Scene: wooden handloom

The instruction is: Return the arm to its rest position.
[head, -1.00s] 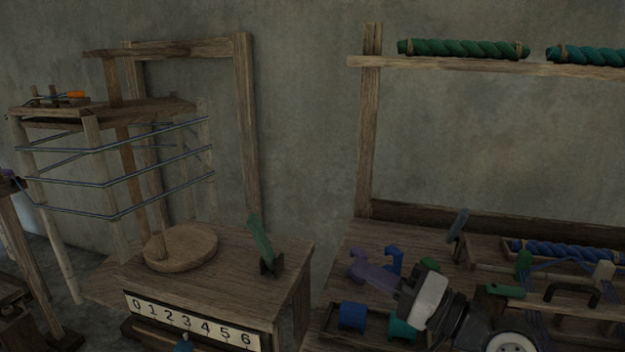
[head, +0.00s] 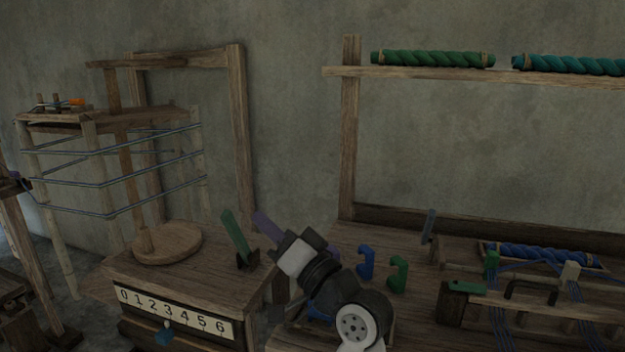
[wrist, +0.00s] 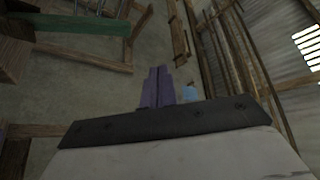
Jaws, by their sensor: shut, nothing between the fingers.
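My gripper (head: 264,224) has purple fingers that are closed together and empty. In the head view it points up and to the left, in front of the gap between the numbered box and the right-hand table. Its tips appear just right of a green lever (head: 234,233) on the box; I cannot tell the depth between them. In the wrist view the closed purple fingers (wrist: 158,88) stand up over the dark palm edge, with nothing between them. My arm hides part of the table's front left.
The wooden box (head: 180,275) bears a number scale 0 to 6 and a round disc. A warping frame with blue-grey yarn (head: 120,185) stands behind left. The right table (head: 345,240) holds blue and green hooks (head: 397,274). Twisted skeins (head: 432,58) lie on a shelf above.

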